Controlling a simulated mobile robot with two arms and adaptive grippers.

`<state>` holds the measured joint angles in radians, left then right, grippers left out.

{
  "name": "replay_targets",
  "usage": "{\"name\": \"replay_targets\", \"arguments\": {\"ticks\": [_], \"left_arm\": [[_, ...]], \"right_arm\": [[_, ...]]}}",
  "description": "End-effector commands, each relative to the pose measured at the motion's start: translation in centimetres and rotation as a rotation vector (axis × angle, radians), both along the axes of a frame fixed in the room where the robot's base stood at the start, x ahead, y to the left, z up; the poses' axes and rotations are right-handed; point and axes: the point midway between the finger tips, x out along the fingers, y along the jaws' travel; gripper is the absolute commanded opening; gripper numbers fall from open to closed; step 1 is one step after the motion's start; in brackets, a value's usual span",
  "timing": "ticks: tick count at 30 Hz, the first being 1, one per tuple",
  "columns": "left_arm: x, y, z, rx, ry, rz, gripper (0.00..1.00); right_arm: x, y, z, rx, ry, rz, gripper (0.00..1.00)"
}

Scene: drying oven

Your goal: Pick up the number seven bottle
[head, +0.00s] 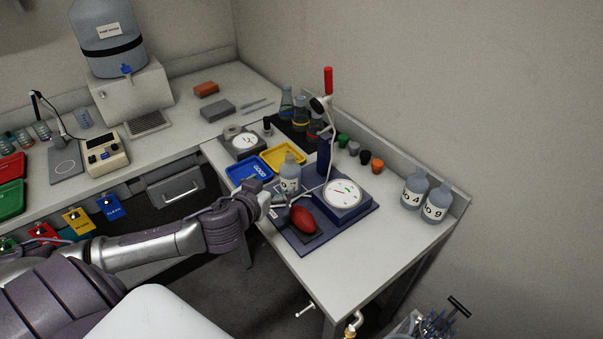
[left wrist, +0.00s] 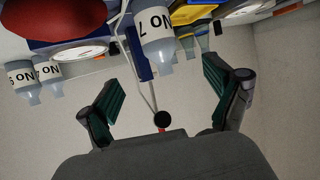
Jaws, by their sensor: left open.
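The number seven bottle (left wrist: 157,48) has a white label that reads "No 7" upside down in the left wrist view. In the head view the bottle (head: 290,172) stands upright by the blue tray, its label too small to read. My left gripper (head: 283,196) is at the near side of the bottle, partly covering its lower part. In the left wrist view the left gripper (left wrist: 163,75) is open and empty, its green-padded fingers apart, with the bottle ahead between them. Contact cannot be told. My right gripper is not in view.
A dial instrument (head: 346,194) and a red bulb (head: 304,220) sit on a dark base right of the gripper. Blue (head: 248,169) and yellow (head: 284,157) trays lie behind.

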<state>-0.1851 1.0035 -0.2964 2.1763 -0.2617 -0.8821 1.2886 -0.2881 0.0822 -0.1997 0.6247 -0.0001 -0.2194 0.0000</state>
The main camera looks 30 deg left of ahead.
Motion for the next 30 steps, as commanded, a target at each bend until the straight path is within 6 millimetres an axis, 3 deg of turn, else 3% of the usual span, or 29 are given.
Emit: {"name": "replay_targets", "arguments": {"ticks": [4, 9, 13, 19, 30], "left_arm": [[2.6, 0.5, -0.8, 0.0, -0.002, 0.004, 0.9], [5.5, 1.0, -2.1, -0.001, -0.001, 0.003, 0.9], [6.7, 1.2, -2.8, 0.0, 0.0, 0.001, 0.9], [7.8, 1.3, -3.1, 0.0, 0.001, 0.0, 0.9], [11.7, 1.9, -4.9, -0.001, 0.001, -0.001, 0.9]], "right_arm": [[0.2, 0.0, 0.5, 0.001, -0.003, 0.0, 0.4], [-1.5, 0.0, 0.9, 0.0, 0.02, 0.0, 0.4], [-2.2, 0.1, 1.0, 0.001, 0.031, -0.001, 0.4], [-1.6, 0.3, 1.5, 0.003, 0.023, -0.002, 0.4], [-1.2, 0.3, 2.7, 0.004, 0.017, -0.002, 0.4]]}}
